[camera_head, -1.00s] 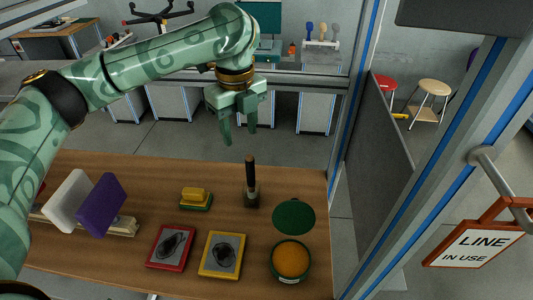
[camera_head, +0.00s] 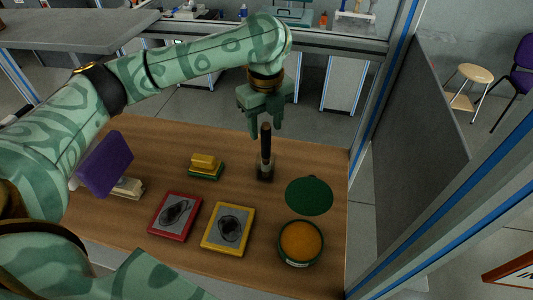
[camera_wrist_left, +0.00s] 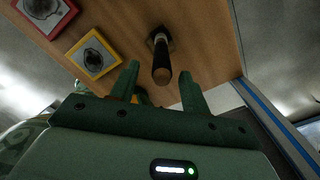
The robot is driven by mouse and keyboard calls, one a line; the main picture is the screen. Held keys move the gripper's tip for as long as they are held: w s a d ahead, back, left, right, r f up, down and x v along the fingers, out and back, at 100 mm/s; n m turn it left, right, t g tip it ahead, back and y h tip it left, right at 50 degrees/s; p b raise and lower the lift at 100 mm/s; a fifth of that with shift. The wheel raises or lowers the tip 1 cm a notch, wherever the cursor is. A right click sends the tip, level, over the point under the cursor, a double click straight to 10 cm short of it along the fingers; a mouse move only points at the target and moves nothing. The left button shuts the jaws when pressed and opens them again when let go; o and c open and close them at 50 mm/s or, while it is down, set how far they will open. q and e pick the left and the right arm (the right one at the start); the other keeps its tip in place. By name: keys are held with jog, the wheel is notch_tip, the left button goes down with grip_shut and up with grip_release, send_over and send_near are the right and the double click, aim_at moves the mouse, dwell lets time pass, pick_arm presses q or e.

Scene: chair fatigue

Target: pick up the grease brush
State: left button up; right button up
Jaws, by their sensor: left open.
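The grease brush (camera_head: 266,152) stands upright on the wooden table, with a dark handle pointing up and a dark base. My left gripper (camera_head: 266,132) is open, fingers pointing down, around or just above the top of the handle; the head view does not settle which. In the left wrist view the brush handle (camera_wrist_left: 161,66) points towards the camera, ahead of the gap between the open fingers (camera_wrist_left: 158,82), and nothing is held. My right gripper is not seen; only part of a green arm shows at the bottom of the head view.
A round tin of orange grease (camera_head: 301,241) and a green disc (camera_head: 309,196) lie right of the brush. A red-framed tile (camera_head: 175,215), a yellow-framed tile (camera_head: 226,228), a yellow-green block (camera_head: 205,166) and a purple panel (camera_head: 105,164) are nearer or left. A grey partition (camera_head: 415,150) stands right.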

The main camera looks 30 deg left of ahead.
aim_at(266, 136)
pick_arm(q)
jog(key=f+b, duration=0.1)
jog(key=f, duration=0.1)
jog(key=f+b, duration=0.1)
jog(key=f, duration=0.1)
jog(key=shift+w+a+f, duration=0.1)
jog(key=shift+w+f, duration=0.1)
jog(key=shift+f, duration=0.15)
jog(key=shift+r, duration=0.1)
jog(key=shift+c, duration=1)
grip_shut()
